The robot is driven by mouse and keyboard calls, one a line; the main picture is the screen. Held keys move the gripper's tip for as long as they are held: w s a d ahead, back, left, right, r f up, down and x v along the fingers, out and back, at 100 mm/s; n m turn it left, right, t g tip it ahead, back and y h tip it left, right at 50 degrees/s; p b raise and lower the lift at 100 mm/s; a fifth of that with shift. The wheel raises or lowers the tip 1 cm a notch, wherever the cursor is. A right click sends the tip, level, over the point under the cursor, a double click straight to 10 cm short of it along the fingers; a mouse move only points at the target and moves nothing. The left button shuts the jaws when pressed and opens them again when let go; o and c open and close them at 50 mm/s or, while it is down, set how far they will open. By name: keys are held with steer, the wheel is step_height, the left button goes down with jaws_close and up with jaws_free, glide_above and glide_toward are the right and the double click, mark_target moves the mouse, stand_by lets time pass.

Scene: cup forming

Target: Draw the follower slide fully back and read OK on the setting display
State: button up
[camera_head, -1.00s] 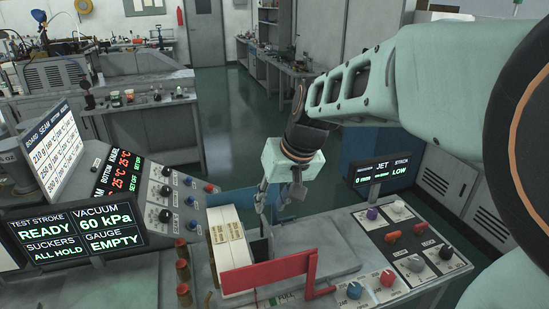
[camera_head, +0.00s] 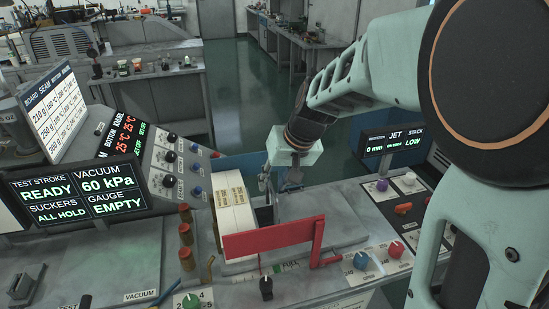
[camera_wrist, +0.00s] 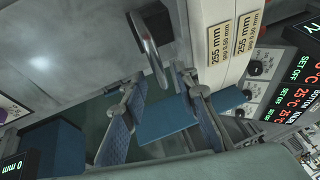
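My gripper (camera_head: 279,186) hangs beside and to the right of a cream stack block with labels (camera_head: 234,203). In the wrist view its two blue-padded fingers (camera_wrist: 165,125) are apart with nothing held between them. A grey metal bar (camera_wrist: 150,48) stands just ahead of the fingers; I cannot tell whether it belongs to the follower slide. The right-hand display (camera_head: 392,151) shows 0 mm, JET with small unreadable text, and STACK LOW. The left display (camera_head: 77,193) reads TEST STROKE READY, VACUUM 60 kPa, SUCKERS ALL HOLD, GAUGE EMPTY. No OK is legible.
A red guard bar (camera_head: 272,240) stands in front of the stack. Brass-coloured posts (camera_head: 186,235) stand left of the stack. A blue panel (camera_wrist: 165,119) lies beyond the fingers.

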steer(key=shift+w+f, duration=0.1)
steer(key=shift+c, duration=0.3)
jaws_close()
steer(key=w+d+b, duration=0.2)
steer(key=w+d, duration=0.1)
steer(key=d, duration=0.9)
steer(key=w+d+b, duration=0.3)
steer(key=w+d, duration=0.1)
steer(key=d, duration=0.9)
steer(key=shift+d, duration=0.2)
steer(key=shift+w, duration=0.1)
steer(key=shift+o, duration=0.3)
jaws_free()
steer(key=shift+d, duration=0.15)
steer(key=shift+a, duration=0.2)
